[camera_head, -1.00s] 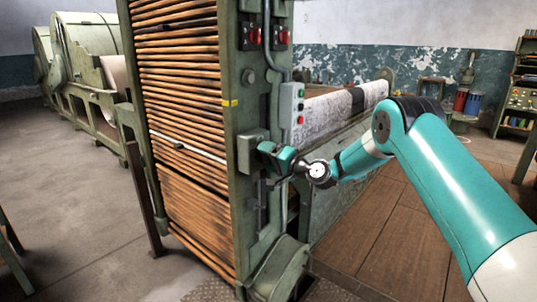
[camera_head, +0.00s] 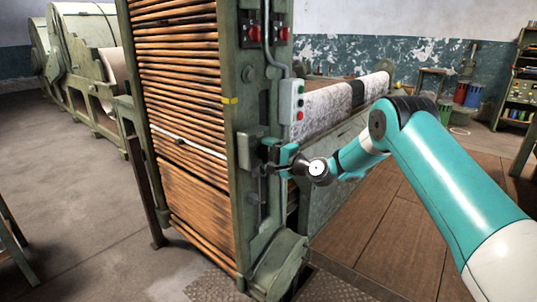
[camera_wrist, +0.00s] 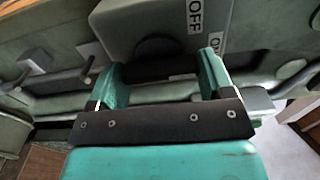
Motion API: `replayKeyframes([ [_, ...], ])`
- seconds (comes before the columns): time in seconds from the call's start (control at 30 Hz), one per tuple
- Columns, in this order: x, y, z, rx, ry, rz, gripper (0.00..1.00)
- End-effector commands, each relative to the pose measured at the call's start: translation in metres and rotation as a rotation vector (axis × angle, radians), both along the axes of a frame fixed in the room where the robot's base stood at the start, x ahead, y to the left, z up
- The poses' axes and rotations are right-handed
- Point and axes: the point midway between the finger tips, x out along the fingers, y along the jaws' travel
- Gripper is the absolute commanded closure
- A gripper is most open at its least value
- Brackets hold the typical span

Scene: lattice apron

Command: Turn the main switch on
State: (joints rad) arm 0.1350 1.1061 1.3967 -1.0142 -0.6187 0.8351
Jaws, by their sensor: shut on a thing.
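The main switch is a grey-green box (camera_head: 246,149) on the front post of the machine. In the wrist view its cover (camera_wrist: 140,22) carries an OFF label (camera_wrist: 196,14) and a second label, partly hidden by a finger. My gripper (camera_head: 273,157) is at the right side of this box. A dark round hub (camera_wrist: 157,47) shows just beyond the fingers. The handle's exact angle cannot be told.
Two red switches (camera_head: 254,34) sit higher on the post. A small button box (camera_head: 291,101) with green and red buttons is just above my gripper. A rounded green housing (camera_head: 280,264) stands at the post's foot. Open wooden floor (camera_head: 370,235) lies to the right.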

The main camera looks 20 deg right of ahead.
Motion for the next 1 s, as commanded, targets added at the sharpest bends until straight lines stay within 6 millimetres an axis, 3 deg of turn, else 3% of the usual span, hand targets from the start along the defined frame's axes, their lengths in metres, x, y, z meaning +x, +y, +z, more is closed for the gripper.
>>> replayKeyframes([
  [0.23, -0.001, -0.001, -0.003, 0.002, 0.009, -0.001, 0.49],
  [0.27, -0.001, -0.001, -0.003, 0.002, 0.009, -0.001, 0.23],
  [0.37, -0.001, -0.001, -0.003, 0.002, 0.008, -0.001, 0.00],
  [0.73, -0.009, -0.006, -0.002, 0.001, 0.005, 0.000, 0.00],
  [1.0, -0.057, -0.043, -0.003, 0.003, 0.009, -0.006, 0.00],
])
